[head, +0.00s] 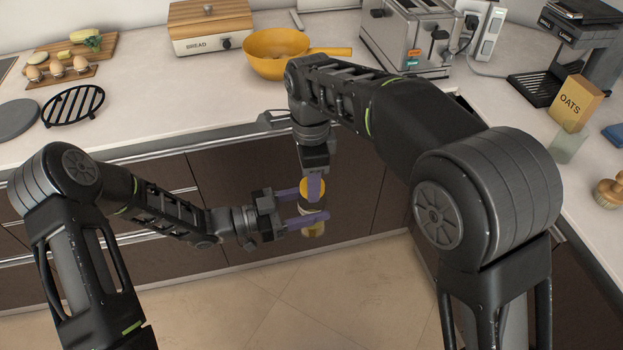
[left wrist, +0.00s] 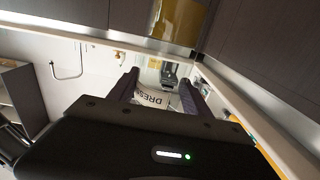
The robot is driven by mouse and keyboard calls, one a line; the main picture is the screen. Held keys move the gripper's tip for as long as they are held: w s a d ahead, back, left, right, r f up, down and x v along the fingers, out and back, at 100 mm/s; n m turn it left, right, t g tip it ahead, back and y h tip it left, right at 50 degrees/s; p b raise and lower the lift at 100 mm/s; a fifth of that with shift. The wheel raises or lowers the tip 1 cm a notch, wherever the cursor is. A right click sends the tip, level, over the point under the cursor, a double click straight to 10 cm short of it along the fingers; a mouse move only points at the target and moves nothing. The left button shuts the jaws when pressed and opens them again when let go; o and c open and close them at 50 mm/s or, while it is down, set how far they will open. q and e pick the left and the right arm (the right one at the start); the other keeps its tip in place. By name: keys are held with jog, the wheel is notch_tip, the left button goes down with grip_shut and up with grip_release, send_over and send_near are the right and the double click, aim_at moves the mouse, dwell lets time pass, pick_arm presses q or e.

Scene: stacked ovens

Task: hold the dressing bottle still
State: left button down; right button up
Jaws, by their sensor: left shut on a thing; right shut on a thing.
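The dressing bottle (head: 313,231) hangs in the air in front of the dark cabinets, with a yellowish lower part showing below my left gripper (head: 311,203). That gripper comes in from the left, its purple fingers shut on the bottle's body. In the left wrist view the white label (left wrist: 153,98) with the letters "DRES" shows between the fingers. My right gripper (head: 315,188) reaches down from above and is shut on the orange cap (head: 304,187) at the top of the bottle. The fingers of both grippers hide much of the bottle.
The counter (head: 200,90) runs behind, with a yellow pan (head: 275,65), a bread box (head: 210,30), a toaster (head: 405,40) and a black trivet (head: 73,106). An oats box (head: 575,103) stands at right. The floor (head: 260,300) below the bottle is clear.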

jog(key=m, duration=0.5)
jog(key=shift+m, duration=0.4)
jog(key=m, duration=0.3)
jog(key=shift+w, duration=0.1)
jog(key=m, duration=0.5)
jog(key=shift+f, duration=0.15)
jog(key=m, duration=0.3)
jog(key=shift+w, duration=0.1)
jog(key=shift+d, duration=0.1)
jog(key=o, duration=1.4)
jog(key=shift+o, duration=0.2)
